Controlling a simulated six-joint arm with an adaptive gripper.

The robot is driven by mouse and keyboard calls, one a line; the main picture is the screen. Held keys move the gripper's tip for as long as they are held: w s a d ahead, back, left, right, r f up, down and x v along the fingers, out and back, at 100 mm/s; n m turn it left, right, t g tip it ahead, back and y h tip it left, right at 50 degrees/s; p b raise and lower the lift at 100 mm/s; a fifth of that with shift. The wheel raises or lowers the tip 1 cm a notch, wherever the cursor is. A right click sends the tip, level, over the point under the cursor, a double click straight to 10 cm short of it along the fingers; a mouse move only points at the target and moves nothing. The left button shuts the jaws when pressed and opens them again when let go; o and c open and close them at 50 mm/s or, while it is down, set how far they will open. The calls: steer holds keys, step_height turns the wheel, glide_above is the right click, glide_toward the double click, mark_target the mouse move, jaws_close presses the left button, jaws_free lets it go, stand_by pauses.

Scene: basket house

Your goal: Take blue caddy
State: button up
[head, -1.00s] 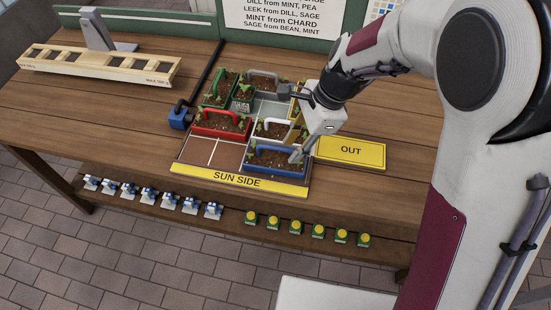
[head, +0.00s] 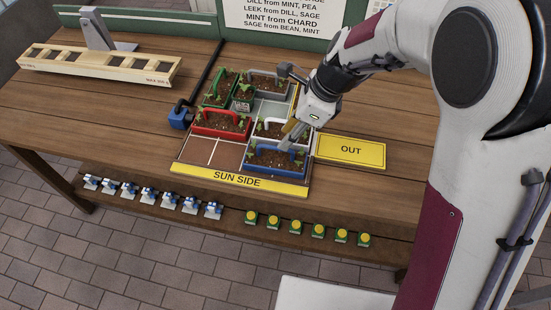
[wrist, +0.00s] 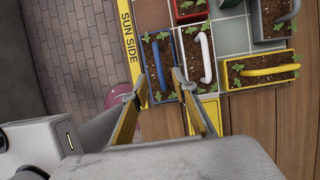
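The blue caddy (head: 268,169) sits upright in the front right cell of the tray, filled with soil and green seedlings, its blue handle arched over it. In the wrist view its blue handle (wrist: 157,68) runs upright in the picture. My gripper (head: 290,143) is just above the right part of the blue caddy. In the wrist view my gripper (wrist: 165,90) has its two yellowish fingers spread apart with nothing between them that I can see held. The handle lies beyond the fingertips, between their lines. Contact with the caddy cannot be told.
The white-handled caddy (wrist: 205,58) stands close beside the blue one. The yellow caddy (wrist: 262,71), red caddy (head: 220,122), green caddy (head: 216,97) and a grey-handled caddy (head: 268,83) share the tray. The yellow OUT plate (head: 351,152) lies right of the tray, with bare table around it.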

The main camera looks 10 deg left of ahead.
mark_target(276, 147)
steer(key=shift+x, duration=1.05)
steer(key=shift+a+x, duration=0.1)
steer(key=shift+x, duration=1.2)
steer(key=shift+a+x, duration=0.15)
steer(key=shift+x, duration=1.1)
steer(key=shift+r, duration=0.1)
jaws_close()
